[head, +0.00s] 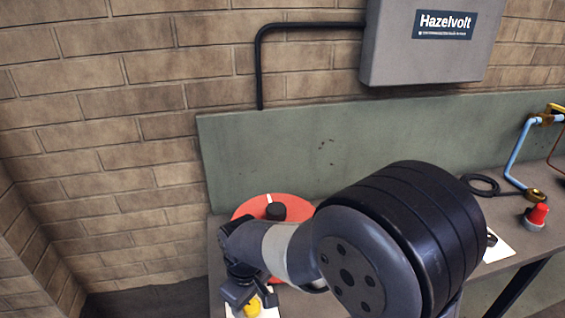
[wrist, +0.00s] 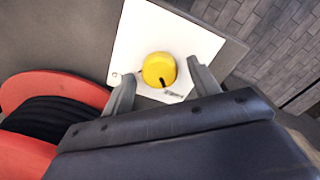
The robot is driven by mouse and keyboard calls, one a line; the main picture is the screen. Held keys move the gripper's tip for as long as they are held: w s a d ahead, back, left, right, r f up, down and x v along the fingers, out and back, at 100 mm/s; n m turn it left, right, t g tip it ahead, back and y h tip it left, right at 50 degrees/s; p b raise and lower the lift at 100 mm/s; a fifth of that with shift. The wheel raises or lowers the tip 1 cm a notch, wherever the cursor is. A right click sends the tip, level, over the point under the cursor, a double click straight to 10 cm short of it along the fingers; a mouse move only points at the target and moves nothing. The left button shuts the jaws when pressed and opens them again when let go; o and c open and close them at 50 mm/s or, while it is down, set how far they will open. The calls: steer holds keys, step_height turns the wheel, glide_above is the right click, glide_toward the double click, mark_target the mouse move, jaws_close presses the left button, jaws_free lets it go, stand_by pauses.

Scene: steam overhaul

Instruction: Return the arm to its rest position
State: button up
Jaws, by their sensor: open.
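My gripper (wrist: 163,88) is open in the wrist view, with its two fingers apart. A yellow knob (wrist: 158,70) with a dark mark on its side stands on a white card (wrist: 128,50), just beyond and between the fingertips. I see no finger clearly touching it. In the head view my gripper (head: 250,295) hangs low at the bench's left end, beside the yellow knob (head: 253,307). My arm reaches across the lower middle of the head view and hides part of the bench.
A red disc (head: 290,203) with a black hub stands close behind my gripper. A green backboard (head: 270,150) and a grey Hazelvolt box (head: 400,60) are behind. Blue pipe (head: 518,150), a red-capped part (head: 537,214) and a black ring (head: 480,185) are at the right.

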steer(key=m, duration=1)
steer(key=shift+m, duration=0.3)
steer(key=m, duration=0.3)
steer(key=shift+d+m, duration=0.1)
steer(key=shift+m, duration=0.3)
steer(key=shift+r, duration=2.35)
